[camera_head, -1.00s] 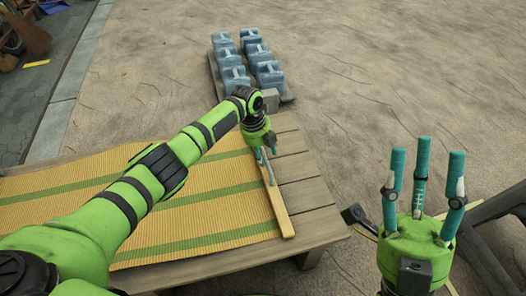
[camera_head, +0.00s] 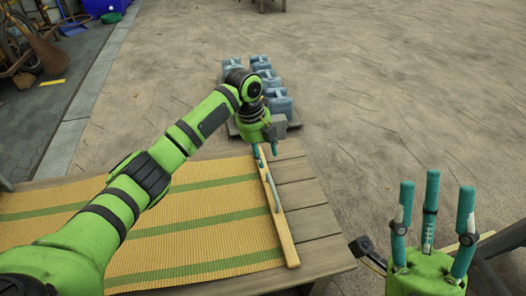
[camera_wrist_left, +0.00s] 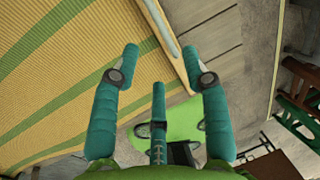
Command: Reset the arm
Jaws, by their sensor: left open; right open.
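My left arm reaches over the table from the left, and my left gripper (camera_head: 264,152) is open above the mat's right edge. A light wooden bar (camera_head: 287,241) lies along that edge, with a thin grey rod (camera_head: 272,192) on it. In the left wrist view the open left fingers (camera_wrist_left: 160,55) hold nothing, and the bar (camera_wrist_left: 161,22) and rod (camera_wrist_left: 173,38) lie beyond them. My right gripper (camera_head: 434,205) is open and empty, fingers up, right of the table.
A yellow mat with green stripes (camera_head: 190,205) covers much of the wooden table (camera_head: 312,222). Several blue-grey jugs (camera_head: 270,78) stand behind the table, partly hidden by my left arm. The sandy ground (camera_head: 400,100) beyond is mostly open.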

